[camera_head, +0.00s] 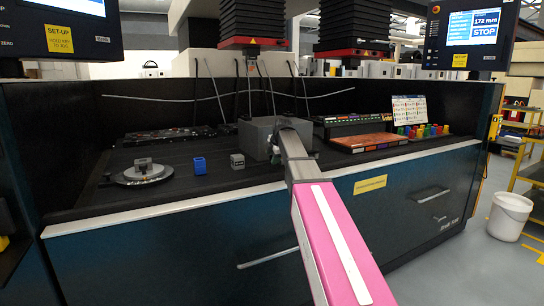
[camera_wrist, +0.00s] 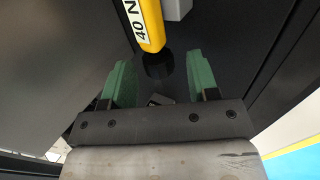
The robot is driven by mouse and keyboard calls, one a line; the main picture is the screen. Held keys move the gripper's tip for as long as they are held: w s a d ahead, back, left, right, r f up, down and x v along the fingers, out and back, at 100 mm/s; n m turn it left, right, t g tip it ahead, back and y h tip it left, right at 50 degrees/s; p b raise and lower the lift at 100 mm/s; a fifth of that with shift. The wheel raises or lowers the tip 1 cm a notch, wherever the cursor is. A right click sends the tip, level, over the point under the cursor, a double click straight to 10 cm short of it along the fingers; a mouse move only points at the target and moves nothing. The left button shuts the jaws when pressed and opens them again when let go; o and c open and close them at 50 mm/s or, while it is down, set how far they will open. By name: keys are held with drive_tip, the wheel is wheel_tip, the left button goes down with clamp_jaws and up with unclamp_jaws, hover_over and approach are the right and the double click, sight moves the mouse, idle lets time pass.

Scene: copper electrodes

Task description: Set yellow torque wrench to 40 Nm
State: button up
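The yellow torque wrench (camera_wrist: 150,22) shows at the top of the wrist view, with a white label reading "40 N" and the rest cut off. Its lower end is a dark round part (camera_wrist: 157,66). My gripper (camera_wrist: 158,60) is open, with one green finger on each side of that dark end and a gap visible on both sides. I cannot tell how far in depth the fingers are from it. In the head view my pink arm reaches to the grey block on the bench; the fingertips and the wrench cannot be made out there.
The black bench (camera_head: 215,178) holds the grey block (camera_head: 257,137), a blue cup (camera_head: 200,166), a small grey block (camera_head: 237,161), a round fixture (camera_head: 145,171), an orange-brown tray (camera_head: 365,142) and several coloured pieces (camera_head: 424,131). A white bucket (camera_head: 509,216) stands on the floor at right.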

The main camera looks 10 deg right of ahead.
drive_tip(key=shift+r, duration=0.1)
drive_tip(key=v, duration=0.6)
idle(0.4)
